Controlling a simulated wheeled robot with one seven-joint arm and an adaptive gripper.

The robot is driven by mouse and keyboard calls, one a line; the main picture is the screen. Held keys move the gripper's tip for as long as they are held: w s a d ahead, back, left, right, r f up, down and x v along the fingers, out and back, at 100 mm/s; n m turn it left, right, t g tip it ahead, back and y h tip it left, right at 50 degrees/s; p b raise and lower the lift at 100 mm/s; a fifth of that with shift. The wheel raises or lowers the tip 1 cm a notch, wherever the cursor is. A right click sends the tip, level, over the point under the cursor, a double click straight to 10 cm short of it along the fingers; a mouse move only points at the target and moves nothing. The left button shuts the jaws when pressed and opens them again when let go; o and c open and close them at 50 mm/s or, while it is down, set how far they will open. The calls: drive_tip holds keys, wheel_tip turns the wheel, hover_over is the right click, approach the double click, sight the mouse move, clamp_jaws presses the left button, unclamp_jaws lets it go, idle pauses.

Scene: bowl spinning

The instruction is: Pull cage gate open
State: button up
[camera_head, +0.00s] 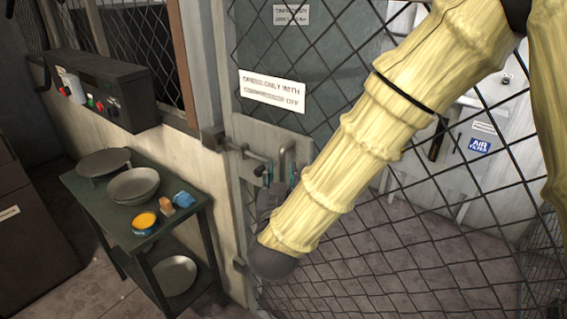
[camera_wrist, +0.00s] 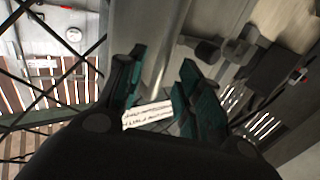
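The cage gate (camera_head: 395,262) is a dark wire mesh in a grey frame, standing to the right of a post. It carries a grey latch plate with a sliding bolt (camera_head: 252,155) and an upright bent metal handle (camera_head: 285,152). My gripper (camera_head: 281,178) is at the handle's lower part, with a teal fingertip to each side. In the wrist view my gripper (camera_wrist: 160,95) has its teal fingers apart. A grey bar (camera_wrist: 158,45) shows beyond the gap; I cannot tell whether the fingers touch it. My sleeved arm covers part of the gate.
A green cart (camera_head: 150,240) with pans, a yellow-topped tin (camera_head: 144,222) and a blue cloth stands to the left. A dark control box (camera_head: 100,88) is on the wall above. A white cabinet with an air filter label (camera_head: 481,146) stands behind the mesh.

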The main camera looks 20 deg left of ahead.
sight(282, 169)
drive_tip(key=shift+p+x, duration=0.4)
drive_tip(key=shift+x, duration=1.55)
clamp_jaws()
